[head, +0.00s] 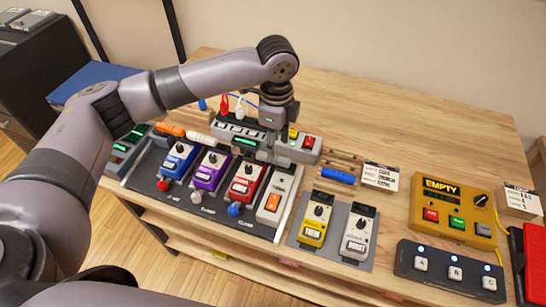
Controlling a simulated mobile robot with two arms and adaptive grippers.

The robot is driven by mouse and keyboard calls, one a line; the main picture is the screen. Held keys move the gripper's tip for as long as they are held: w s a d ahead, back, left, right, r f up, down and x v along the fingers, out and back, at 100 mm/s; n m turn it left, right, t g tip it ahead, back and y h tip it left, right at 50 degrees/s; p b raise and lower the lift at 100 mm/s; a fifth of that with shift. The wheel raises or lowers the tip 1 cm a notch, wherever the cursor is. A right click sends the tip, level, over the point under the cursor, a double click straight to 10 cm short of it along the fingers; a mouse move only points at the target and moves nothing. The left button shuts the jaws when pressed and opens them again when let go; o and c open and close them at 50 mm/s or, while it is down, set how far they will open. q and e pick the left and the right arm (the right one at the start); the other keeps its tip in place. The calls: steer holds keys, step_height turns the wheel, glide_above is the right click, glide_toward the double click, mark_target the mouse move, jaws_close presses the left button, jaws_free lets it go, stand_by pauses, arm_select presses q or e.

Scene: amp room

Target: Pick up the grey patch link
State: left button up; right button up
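My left gripper (268,153) points down over the back of the pedalboard, behind the red pedal (247,182). Its fingers are small and overlap the devices behind them, so I cannot tell whether they are open or shut, or hold anything. No link stands out clearly as grey. A pale, whitish link (201,139) lies at the board's back edge, left of the gripper, beside an orange link (170,129). A blue link (338,176) lies by a wooden rack (347,158) to the right. The gripper may hide another link. My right gripper is out of view.
Blue, purple and red pedals and a white switch unit (276,200) fill the pedalboard (150,187). Yellow (315,226) and white (357,232) pedals stand on a grey plate. A yellow "EMPTY" box (450,208) and dark footswitch (450,270) stand right. The back right tabletop (420,130) is clear.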

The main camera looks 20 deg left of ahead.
mark_target(277, 158)
arm_select(q)
steer(key=shift+f, duration=0.4)
step_height(277, 158, down, 4)
steer(key=shift+d+r+p, duration=0.15)
steer(key=shift+r+p, duration=0.05)
steer(key=shift+p, duration=0.35)
steer(key=shift+f, duration=0.45)
steer(key=c, duration=0.4)
jaws_close()
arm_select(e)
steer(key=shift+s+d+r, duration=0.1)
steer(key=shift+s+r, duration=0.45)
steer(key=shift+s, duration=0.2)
